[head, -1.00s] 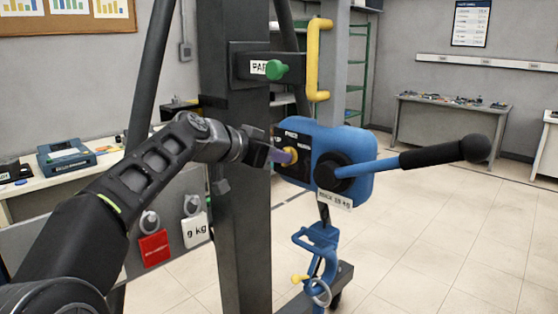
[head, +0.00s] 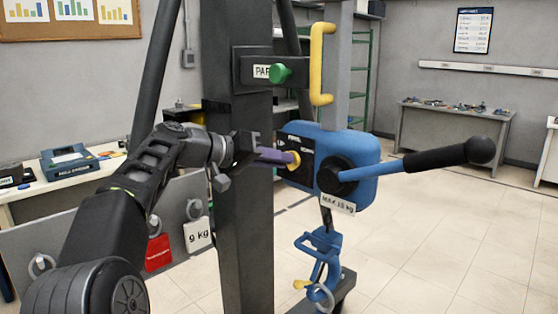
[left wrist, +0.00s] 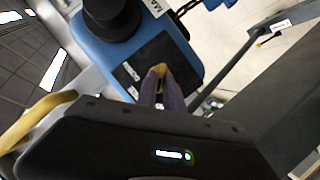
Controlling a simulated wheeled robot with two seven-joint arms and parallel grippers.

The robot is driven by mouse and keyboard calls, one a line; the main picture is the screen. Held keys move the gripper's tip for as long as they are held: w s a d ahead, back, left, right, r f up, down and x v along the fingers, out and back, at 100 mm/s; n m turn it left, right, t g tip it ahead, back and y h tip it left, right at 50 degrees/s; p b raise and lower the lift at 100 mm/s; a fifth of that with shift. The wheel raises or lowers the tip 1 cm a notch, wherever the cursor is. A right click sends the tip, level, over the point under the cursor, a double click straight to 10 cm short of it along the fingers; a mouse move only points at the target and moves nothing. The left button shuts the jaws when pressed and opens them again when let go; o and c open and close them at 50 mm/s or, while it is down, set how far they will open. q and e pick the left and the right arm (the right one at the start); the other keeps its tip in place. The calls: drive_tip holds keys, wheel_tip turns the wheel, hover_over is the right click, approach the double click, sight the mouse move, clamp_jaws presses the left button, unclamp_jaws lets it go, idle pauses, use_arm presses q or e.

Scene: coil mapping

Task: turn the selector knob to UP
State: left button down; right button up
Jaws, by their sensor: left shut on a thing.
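The yellow selector knob (head: 294,160) sits on the black label plate (head: 301,172) at the left side of the blue hoist box (head: 366,170). My left gripper (head: 281,157), with purple fingers, reaches it from the left and is shut on it. In the left wrist view the knob (left wrist: 160,70) shows between the fingertips (left wrist: 160,82), with the black plate (left wrist: 165,55) behind. The plate's lettering is partly covered and too small to read surely, so the knob's pointing direction is unclear. My right gripper is not in view.
A blue lever with a black grip (head: 430,158) sticks out right from the box. The dark post (head: 238,215) stands just behind my left wrist. A green knob (head: 283,74) and yellow handle (head: 321,65) are above. A blue hook (head: 320,255) hangs below.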

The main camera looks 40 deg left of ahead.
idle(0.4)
use_arm(q)
drive_tip(key=c, duration=1.5)
unclamp_jaws()
drive_tip(key=shift+o, duration=0.2)
drive_tip(key=v, duration=0.7)
drive_tip(key=shift+s+a+b, duration=0.15)
drive_tip(key=shift+s+b, duration=0.2)
drive_tip(key=shift+b, duration=0.05)
drive_tip(key=shift+r, duration=0.15)
